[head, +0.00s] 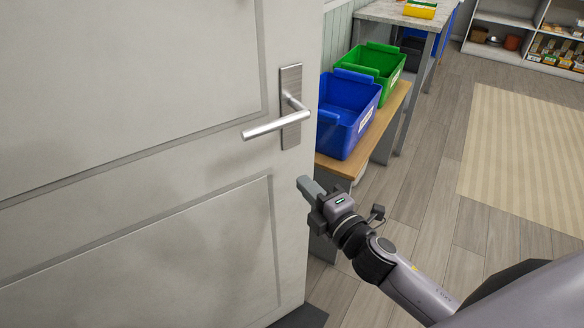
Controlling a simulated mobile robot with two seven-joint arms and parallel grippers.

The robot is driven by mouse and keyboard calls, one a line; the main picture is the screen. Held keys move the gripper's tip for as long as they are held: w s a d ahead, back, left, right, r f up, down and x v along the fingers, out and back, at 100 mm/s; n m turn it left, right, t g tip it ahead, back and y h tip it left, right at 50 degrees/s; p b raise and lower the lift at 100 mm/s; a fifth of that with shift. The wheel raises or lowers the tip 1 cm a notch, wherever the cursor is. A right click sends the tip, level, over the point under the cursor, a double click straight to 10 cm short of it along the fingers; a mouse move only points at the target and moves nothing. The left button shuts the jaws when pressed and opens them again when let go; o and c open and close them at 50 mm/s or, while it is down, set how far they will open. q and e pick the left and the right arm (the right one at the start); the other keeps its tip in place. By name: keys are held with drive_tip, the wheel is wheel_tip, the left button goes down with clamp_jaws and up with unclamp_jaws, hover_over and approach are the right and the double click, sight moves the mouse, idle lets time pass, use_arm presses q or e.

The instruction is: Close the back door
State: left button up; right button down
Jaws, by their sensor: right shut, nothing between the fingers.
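The back door (130,170) is a pale grey panelled door that fills the left half of the head view. It stands ajar, with its free edge toward the middle of the picture and the room visible past it. A silver lever handle (275,127) on a metal plate sits near that edge. My right gripper (304,184) is shut and empty. It is below and slightly right of the handle, close to the door's edge. I cannot tell whether its fingertips touch the door. My left gripper is not in view.
A blue bin (345,118) and a green bin (385,62) stand on a wooden bench (336,165) just past the door edge. A grey table (395,14) is behind them. Shelves (500,35) with goods line the back. A striped rug (525,150) lies on open floor at right.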

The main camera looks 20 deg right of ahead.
sight(284, 163)
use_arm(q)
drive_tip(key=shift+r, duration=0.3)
use_arm(e)
drive_tip(key=shift+w+a, duration=0.2)
drive_tip(key=shift+w, duration=0.8)
drive_tip(key=shift+w+a, duration=0.2)
drive_tip(key=shift+w, duration=0.8)
drive_tip(key=shift+w+a, duration=0.2)
drive_tip(key=shift+w, duration=0.8)
drive_tip(key=shift+w, duration=0.1)
